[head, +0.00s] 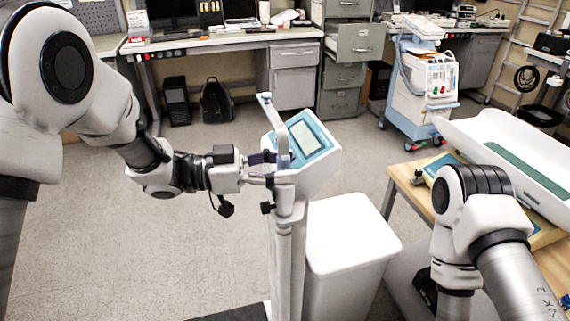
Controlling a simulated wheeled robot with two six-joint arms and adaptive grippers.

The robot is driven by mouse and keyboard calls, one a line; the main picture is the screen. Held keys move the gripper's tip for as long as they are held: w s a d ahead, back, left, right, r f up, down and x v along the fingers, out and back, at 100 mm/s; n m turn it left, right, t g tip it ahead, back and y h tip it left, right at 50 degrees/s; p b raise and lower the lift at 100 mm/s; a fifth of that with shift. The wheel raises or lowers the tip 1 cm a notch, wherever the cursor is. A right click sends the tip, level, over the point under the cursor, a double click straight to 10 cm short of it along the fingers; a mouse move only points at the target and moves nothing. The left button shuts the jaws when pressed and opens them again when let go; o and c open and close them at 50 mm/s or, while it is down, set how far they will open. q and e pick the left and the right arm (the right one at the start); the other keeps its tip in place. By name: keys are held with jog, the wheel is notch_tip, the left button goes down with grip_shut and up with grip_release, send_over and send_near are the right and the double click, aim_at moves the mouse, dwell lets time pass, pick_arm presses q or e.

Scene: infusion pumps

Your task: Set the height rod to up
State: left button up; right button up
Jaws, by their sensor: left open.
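A tall white floor scale with a column (289,255) stands in the middle of the head view. Its display head (306,140) has a light blue frame and a grey screen, and is tilted. The height rod (282,135) is a slim pale blue-grey bar just left of the screen, with a short arm at its top. My left gripper (262,170) is open at the rod's lower part, left of the display head. Whether its fingers touch the rod, I cannot tell. My right arm is at the lower right, and its fingers do not show.
A white bin (350,245) stands right behind the column. A wooden table (405,185) with a white baby scale (510,150) is at the right. A blue and white medical cart (420,85) and a workbench (225,40) are at the back. The floor on the left is clear.

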pick_arm(q)
jog(key=shift+d, duration=0.35)
jog(key=shift+w+a, duration=0.1)
jog(key=shift+a, duration=0.05)
